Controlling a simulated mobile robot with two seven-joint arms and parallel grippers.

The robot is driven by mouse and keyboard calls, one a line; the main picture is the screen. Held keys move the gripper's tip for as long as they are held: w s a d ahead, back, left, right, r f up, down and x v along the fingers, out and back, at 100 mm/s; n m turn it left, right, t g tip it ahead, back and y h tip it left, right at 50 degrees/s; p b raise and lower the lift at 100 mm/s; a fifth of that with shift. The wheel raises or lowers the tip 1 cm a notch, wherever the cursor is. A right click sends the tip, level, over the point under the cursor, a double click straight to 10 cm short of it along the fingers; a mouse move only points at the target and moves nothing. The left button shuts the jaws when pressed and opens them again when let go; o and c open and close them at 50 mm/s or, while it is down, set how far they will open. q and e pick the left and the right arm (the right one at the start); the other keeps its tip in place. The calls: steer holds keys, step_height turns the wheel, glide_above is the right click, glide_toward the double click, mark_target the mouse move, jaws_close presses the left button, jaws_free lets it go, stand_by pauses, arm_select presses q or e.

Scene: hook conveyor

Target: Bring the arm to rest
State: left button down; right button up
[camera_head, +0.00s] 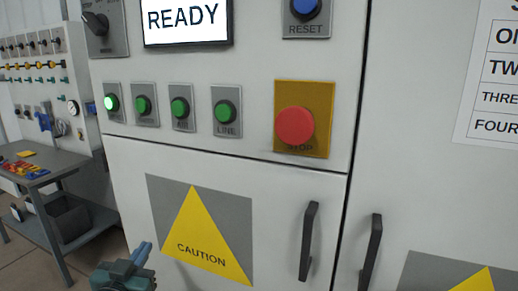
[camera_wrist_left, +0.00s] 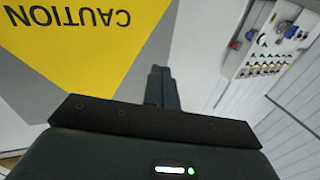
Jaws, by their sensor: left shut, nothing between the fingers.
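My left gripper (camera_head: 139,256) shows at the bottom of the head view, low in front of the white cabinet and left of the yellow caution sign (camera_head: 205,243). Its fingers are together and hold nothing. In the left wrist view the shut fingers (camera_wrist_left: 161,72) point at the lower cabinet front, beside the caution sign (camera_wrist_left: 75,35), which appears upside down. Most of the left arm is outside the head view. My right gripper is not in view.
The cabinet carries a red stop button (camera_head: 295,126), a blue reset button (camera_head: 305,7), several green buttons (camera_head: 180,108) and a READY screen (camera_head: 187,20). Black door handles (camera_head: 308,241) stick out at the right. A grey table (camera_head: 50,171) with small coloured parts stands at the left.

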arm_select(q)
steer(key=s+d+f+g+h, duration=0.1)
steer(key=s+d+f+g, duration=0.3)
steer(key=s+f, duration=0.7)
steer(key=s+d+f+m+g+h, duration=0.1)
steer(key=s+d+f+g, duration=0.2)
steer(key=s+d+f, duration=0.4)
steer(key=s+f, duration=0.5)
steer(key=shift+g+p, duration=0.35)
steer(key=shift+g, duration=0.05)
